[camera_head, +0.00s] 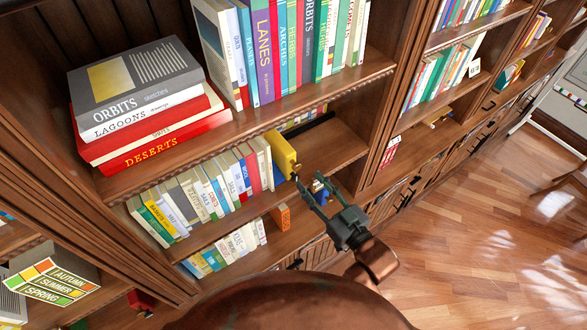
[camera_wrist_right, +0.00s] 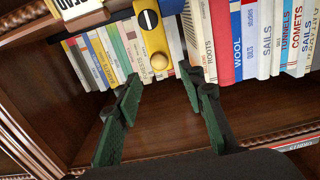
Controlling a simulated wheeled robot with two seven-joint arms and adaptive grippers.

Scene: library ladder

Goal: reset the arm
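My right gripper (camera_head: 307,178) reaches into the bookcase from the lower right, in front of the middle shelf. In the right wrist view its two green-padded fingers (camera_wrist_right: 160,73) are spread apart with nothing held between them. A yellow book (camera_head: 281,155) stands out from the row just beyond the fingertips; its spine shows in the right wrist view (camera_wrist_right: 151,38) with a black round mark. A small tan ball-like knob (camera_wrist_right: 159,62) shows near its lower end. I cannot tell whether a finger touches the book. My left gripper is in neither view.
The wooden bookcase has a middle shelf row of books (camera_head: 205,190) left of the gripper. Large stacked books (camera_head: 140,95) lie on the shelf above. An orange block (camera_head: 281,217) stands lower down. Wooden floor (camera_head: 480,235) is open at the right.

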